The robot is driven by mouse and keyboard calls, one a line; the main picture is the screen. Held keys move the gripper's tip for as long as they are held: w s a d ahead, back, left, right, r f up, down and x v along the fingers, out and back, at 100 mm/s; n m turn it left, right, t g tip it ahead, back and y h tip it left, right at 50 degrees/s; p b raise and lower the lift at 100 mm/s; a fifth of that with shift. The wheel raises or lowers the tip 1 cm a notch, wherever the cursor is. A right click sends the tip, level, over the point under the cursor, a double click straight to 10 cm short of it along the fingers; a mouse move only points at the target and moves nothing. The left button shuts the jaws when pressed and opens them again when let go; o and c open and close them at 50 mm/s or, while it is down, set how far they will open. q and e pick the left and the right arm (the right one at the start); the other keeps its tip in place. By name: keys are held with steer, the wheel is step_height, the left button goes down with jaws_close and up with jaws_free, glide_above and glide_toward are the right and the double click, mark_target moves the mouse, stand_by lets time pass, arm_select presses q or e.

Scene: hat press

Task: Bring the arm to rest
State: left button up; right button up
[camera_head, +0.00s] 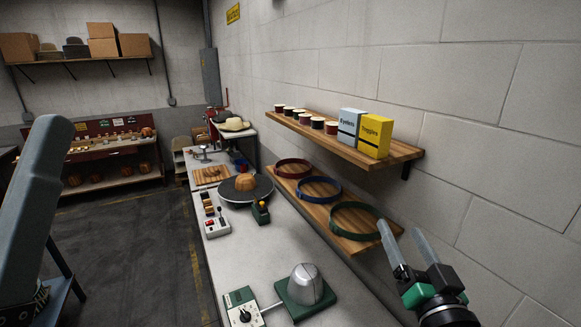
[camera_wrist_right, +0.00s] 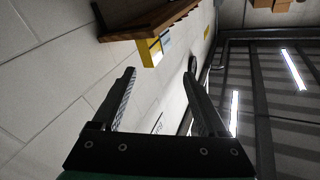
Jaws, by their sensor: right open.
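My right gripper (camera_head: 402,248) is at the lower right of the head view, raised near the block wall. Its two fingers stand apart with nothing between them. In the right wrist view the open fingers (camera_wrist_right: 160,98) point toward the wall and the upper shelf (camera_wrist_right: 150,22). At the left edge of the head view a large grey-blue arm link of mine (camera_head: 40,180) shows, but the left gripper's fingers are not in the picture.
The lower wall shelf (camera_head: 310,195) with red, blue and green bands is just left of my right gripper. The upper shelf (camera_head: 350,150) carries cups and two boxes. The bench (camera_head: 250,270) holds a metal dome on a green base (camera_head: 306,290) and a control box (camera_head: 243,310).

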steer(key=s+a+r+n+t+y, duration=0.1)
steer(key=s+r+t, duration=0.3)
steer(key=s+r, duration=0.5)
steer(key=s+a+r+n+t+y, duration=0.1)
steer(key=s+r+n+t, duration=0.2)
steer(key=s+r, duration=0.7)
step_height(320, 180, up, 4)
steer(key=shift+a+r+n+t, duration=0.1)
steer(key=shift+a+n+t, duration=0.15)
steer(key=shift+t, duration=0.45)
